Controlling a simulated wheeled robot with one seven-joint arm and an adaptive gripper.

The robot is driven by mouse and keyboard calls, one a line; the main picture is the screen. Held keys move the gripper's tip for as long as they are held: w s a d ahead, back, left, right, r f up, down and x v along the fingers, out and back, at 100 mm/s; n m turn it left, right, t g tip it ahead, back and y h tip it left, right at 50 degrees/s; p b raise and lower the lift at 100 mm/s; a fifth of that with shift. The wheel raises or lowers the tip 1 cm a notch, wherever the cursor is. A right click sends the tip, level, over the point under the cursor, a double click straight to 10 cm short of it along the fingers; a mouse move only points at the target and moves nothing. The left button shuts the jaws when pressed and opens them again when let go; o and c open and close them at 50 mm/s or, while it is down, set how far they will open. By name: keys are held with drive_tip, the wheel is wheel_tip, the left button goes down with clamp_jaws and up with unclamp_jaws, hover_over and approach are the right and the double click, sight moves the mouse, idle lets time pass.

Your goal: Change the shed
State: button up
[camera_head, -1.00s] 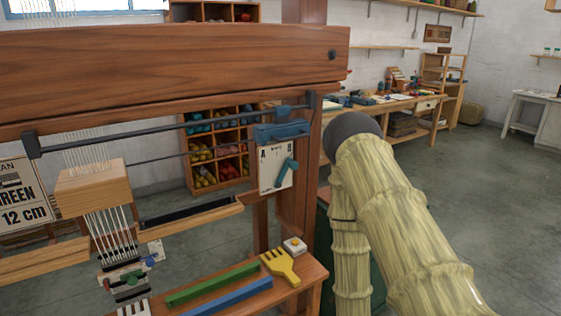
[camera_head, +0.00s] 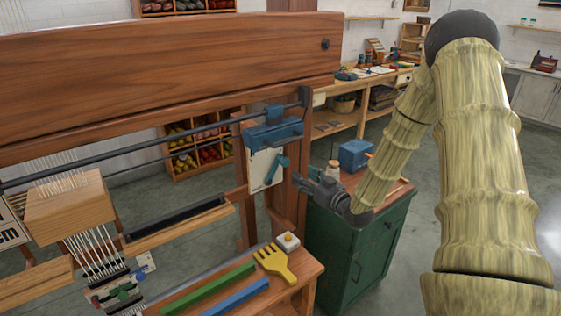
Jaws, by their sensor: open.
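The wooden loom (camera_head: 160,75) fills the left side. On its right post hangs a white plate (camera_head: 259,176) with a small blue lever (camera_head: 277,170) tilted across it. A larger blue block (camera_head: 273,134) sits on the dark rod just above the plate. My gripper (camera_head: 305,176) is open and empty, just right of the lever, with its fingers pointing left toward it. I see a small gap between them. A wooden block (camera_head: 70,208) rides on the pale warp threads (camera_head: 95,258) at the left.
The loom's bench (camera_head: 300,268) holds a yellow comb (camera_head: 273,262), a green bar (camera_head: 208,290), a blue bar (camera_head: 236,297) and a small white box with a yellow button (camera_head: 288,241). A green cabinet (camera_head: 358,255) with a blue box (camera_head: 355,154) stands behind my gripper.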

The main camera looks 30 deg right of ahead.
sight(287, 164)
drive_tip(key=w+p, duration=0.2)
drive_tip(key=w, duration=0.6)
drive_tip(key=shift+a+p, duration=0.15)
drive_tip(key=shift+p, duration=0.2)
drive_tip(key=shift+w+a, duration=0.15)
drive_tip(key=shift+w, duration=0.9)
